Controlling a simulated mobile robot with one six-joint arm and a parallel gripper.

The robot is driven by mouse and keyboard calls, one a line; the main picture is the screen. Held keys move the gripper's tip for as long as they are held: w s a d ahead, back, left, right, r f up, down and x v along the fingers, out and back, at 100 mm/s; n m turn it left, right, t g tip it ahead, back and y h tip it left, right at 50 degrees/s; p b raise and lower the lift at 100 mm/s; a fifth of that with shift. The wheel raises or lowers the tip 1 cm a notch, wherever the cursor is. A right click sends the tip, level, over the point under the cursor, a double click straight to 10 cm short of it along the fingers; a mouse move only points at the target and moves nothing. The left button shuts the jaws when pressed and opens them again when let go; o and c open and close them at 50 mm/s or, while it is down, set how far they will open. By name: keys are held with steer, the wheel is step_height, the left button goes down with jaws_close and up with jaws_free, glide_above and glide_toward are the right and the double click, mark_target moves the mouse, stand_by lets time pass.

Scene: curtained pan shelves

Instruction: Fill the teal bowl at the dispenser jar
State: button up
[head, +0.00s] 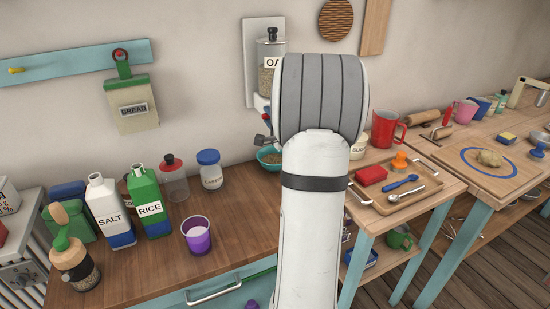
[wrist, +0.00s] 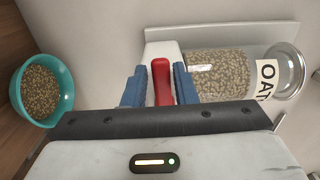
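The teal bowl (head: 263,163) stands on the wooden counter below the dispenser, partly hidden by my arm in the head view. In the wrist view the bowl (wrist: 69,98) holds a broad layer of brown oats. The dispenser jar (head: 267,78) is clear, labelled for oats and mounted on a wall plate; in the wrist view the jar (wrist: 222,70) holds plenty of oats. My arm hides most of the gripper in the head view.
On the counter left of the bowl stand a blue-lidded jar (head: 209,170), a rice carton (head: 149,205), a salt carton (head: 108,212) and a purple cup (head: 197,236). To the right, a wooden tray (head: 413,204) holds utensils near a red mug (head: 386,130). The front counter middle is clear.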

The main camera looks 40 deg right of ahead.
steer(key=shift+o, duration=1.4)
steer(key=shift+r, duration=0.1)
steer(key=shift+s, duration=0.2)
steer(key=shift+v, duration=0.8)
steer(key=v, duration=0.6)
steer(key=shift+p, duration=0.4)
steer(key=shift+a, duration=0.1)
